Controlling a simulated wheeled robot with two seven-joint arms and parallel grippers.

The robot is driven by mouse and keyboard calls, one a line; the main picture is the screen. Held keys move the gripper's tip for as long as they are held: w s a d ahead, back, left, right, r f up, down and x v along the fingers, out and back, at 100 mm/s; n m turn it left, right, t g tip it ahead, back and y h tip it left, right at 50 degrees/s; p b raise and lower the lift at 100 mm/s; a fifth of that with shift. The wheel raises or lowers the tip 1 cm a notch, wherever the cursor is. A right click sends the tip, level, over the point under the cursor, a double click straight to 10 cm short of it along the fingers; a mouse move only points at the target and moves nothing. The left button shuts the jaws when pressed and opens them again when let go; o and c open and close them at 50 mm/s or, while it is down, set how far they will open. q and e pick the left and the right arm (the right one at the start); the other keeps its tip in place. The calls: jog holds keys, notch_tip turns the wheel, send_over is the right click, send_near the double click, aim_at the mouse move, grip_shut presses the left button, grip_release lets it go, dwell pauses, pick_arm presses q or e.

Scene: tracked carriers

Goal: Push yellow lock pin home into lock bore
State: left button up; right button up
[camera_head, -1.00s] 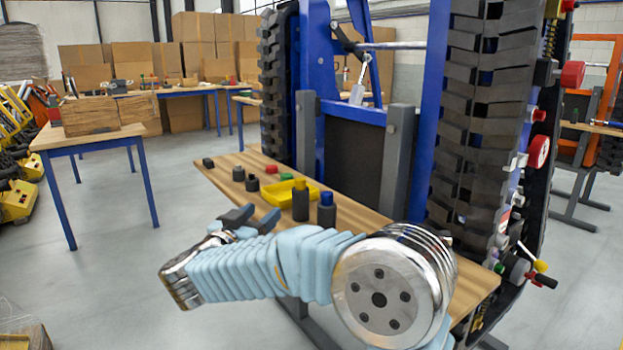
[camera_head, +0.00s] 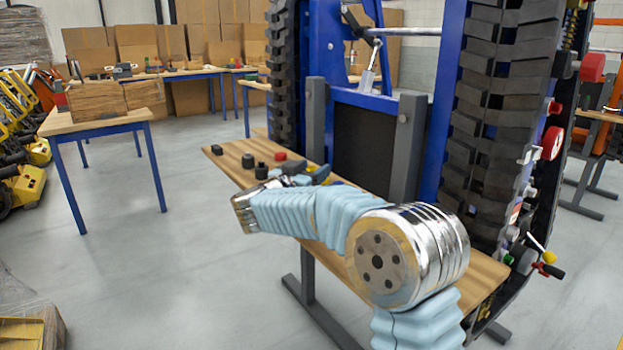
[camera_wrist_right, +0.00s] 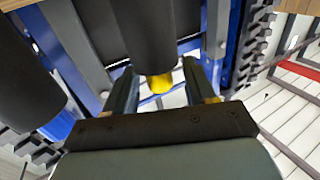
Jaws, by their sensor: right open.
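In the right wrist view a thick black cylinder with a yellow end (camera_wrist_right: 160,82), which looks like the yellow lock pin, shows between the fingers of my right gripper (camera_wrist_right: 162,90). The fingers are apart, one on each side, with visible gaps to the yellow end. A small yellow knob (camera_head: 549,257) shows low on the carrier's right side. I cannot make out the lock bore in either view. My left gripper is not in view.
A second black cylinder (camera_wrist_right: 28,80) stands close by in the wrist view. Several small black pieces and a red one (camera_head: 280,156) lie on the wooden bench (camera_head: 228,166). The blue tracked carrier (camera_head: 452,90) rises behind it.

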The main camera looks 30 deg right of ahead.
jog(key=shift+w+d, duration=0.1)
jog(key=shift+d, duration=0.1)
grip_shut()
